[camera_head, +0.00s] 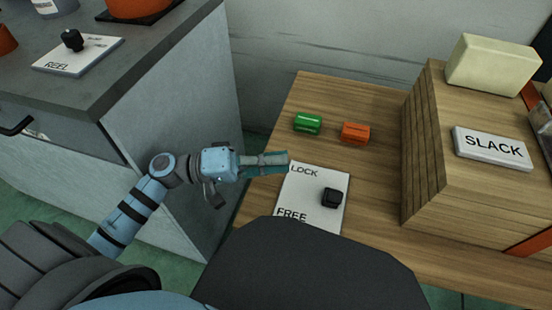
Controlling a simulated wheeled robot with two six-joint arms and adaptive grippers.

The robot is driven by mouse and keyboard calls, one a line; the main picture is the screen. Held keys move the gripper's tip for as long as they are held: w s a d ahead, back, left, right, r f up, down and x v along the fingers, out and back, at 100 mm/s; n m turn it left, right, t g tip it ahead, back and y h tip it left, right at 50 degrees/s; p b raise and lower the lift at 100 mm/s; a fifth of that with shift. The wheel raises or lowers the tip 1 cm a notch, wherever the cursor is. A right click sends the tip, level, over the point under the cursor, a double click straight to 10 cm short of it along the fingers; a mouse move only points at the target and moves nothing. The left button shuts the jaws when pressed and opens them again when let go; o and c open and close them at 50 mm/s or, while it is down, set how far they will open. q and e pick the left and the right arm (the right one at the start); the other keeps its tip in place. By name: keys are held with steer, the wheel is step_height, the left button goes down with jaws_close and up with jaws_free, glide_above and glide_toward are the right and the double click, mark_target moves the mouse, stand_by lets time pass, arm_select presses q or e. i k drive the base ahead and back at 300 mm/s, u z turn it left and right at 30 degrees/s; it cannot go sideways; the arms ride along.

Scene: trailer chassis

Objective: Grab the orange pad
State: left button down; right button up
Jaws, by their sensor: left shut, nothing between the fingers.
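The small orange pad (355,133) lies on the wooden table (375,100), right of a similar green pad (308,123) and a little apart from it. My left gripper (284,162) reaches in from the left, over the table's left edge. It is shut and empty. Its tip is near the top left corner of the LOCK/FREE panel, below and left of both pads, and apart from the orange pad. My right gripper does not show in this view.
The white LOCK/FREE panel (307,207) carries a black knob (332,197). A wooden block stack (465,170) on the right bears a SLACK plate (492,148) and a cream block (493,65). A grey cabinet (130,75) with a REEL panel (77,54) stands at left.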

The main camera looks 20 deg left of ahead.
mark_target(351, 133)
steer(key=k, duration=1)
